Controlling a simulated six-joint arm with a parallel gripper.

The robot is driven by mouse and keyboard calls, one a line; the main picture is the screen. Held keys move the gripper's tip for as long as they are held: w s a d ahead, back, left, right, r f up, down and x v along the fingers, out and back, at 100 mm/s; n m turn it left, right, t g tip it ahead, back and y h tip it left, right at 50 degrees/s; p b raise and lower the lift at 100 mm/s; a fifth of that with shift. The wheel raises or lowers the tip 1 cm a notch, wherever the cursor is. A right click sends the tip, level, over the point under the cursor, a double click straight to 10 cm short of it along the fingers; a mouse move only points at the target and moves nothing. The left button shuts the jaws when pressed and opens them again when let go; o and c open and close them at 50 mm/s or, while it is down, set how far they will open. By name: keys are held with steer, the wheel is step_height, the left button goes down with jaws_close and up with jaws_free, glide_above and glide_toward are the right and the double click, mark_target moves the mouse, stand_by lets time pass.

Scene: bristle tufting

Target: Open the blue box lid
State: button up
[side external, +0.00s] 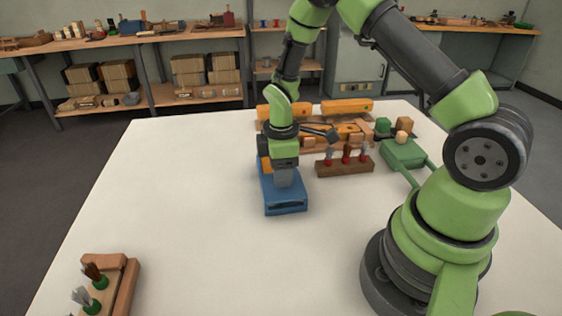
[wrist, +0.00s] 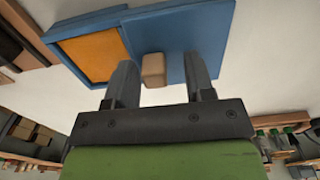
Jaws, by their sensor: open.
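The blue box (side external: 267,192) stands on the white table, below my gripper (side external: 284,182). In the wrist view the blue box (wrist: 60,45) shows an orange interior (wrist: 88,50) on its left part. The flat blue lid (wrist: 180,38) covers the part to the right, and its edge looks slightly askew to the box rim. A small tan knob (wrist: 153,67) sits on the lid. My gripper (wrist: 159,66) is open, with one finger on each side of the knob and visible gaps to both. Whether the fingertips touch the lid is unclear.
A brown rack with red-handled tools (side external: 345,166) stands close right of the box. Behind are a wooden holder with orange pieces (side external: 345,108) and a green fixture (side external: 402,152). A wooden block with brushes (side external: 110,285) is at front left.

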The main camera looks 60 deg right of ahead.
step_height(320, 180, up, 10)
steer(key=shift+f, duration=0.1)
stand_by(0.4)
steer(key=s+a+r+m+t, duration=0.2)
steer(key=r+m, duration=0.1)
steer(key=r, duration=0.3)
steer(key=s+a+r+m+t, duration=0.1)
steer(key=s+a+r+m, duration=0.15)
steer(key=r, duration=0.25)
steer(key=s+a+r+m+t+y, duration=0.1)
steer(key=s+r+m+t, duration=0.1)
steer(key=s, duration=0.4)
steer(key=s+a+r+m+t+y, duration=0.1)
steer(key=s+a+r+m+t, duration=0.1)
steer(key=s+r+m, duration=0.2)
steer(key=shift+s+a+m, duration=0.3)
steer(key=shift+s+m, duration=0.55)
steer(key=shift+s, duration=0.15)
